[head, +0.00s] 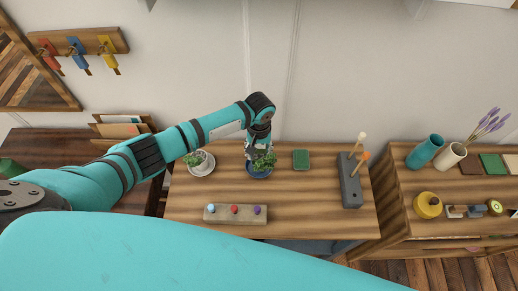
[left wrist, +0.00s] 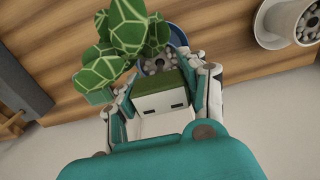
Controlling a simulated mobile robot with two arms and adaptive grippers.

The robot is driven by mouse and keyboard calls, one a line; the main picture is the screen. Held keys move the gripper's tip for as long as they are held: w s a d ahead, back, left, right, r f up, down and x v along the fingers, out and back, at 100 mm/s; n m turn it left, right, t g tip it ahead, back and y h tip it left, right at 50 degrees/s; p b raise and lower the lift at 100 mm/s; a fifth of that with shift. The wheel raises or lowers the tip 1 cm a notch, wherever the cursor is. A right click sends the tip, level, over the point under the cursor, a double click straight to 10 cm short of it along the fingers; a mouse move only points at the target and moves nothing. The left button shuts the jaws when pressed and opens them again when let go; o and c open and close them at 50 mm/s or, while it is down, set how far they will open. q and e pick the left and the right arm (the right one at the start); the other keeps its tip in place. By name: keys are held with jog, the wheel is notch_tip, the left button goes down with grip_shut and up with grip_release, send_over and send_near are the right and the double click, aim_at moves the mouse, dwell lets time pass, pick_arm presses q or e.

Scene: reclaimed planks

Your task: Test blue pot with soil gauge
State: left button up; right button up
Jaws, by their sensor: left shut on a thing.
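The blue pot (head: 259,174) stands on the plank table with a green patterned plant in it. Its rim (left wrist: 178,34) and grey pebbles show in the left wrist view, beside the plant's leaves. My left gripper (head: 261,150) is over the pot, pointing down. In the left wrist view my left gripper (left wrist: 162,98) is shut on a boxy green-and-white thing, which looks like the soil gauge (left wrist: 160,101). The gauge's lower end is hidden, so I cannot tell whether it is in the pebbles. My right gripper is in neither view.
A white pot (head: 199,160) on a saucer stands left of the blue pot.

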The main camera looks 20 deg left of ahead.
pick_arm(q)
jog(key=shift+f+b, duration=0.65)
jog(key=shift+f, duration=0.55)
jog(key=o, duration=1.3)
jog(key=shift+o, duration=0.2)
jog(key=shift+r, duration=0.1)
notch_tip(320, 180, up, 12)
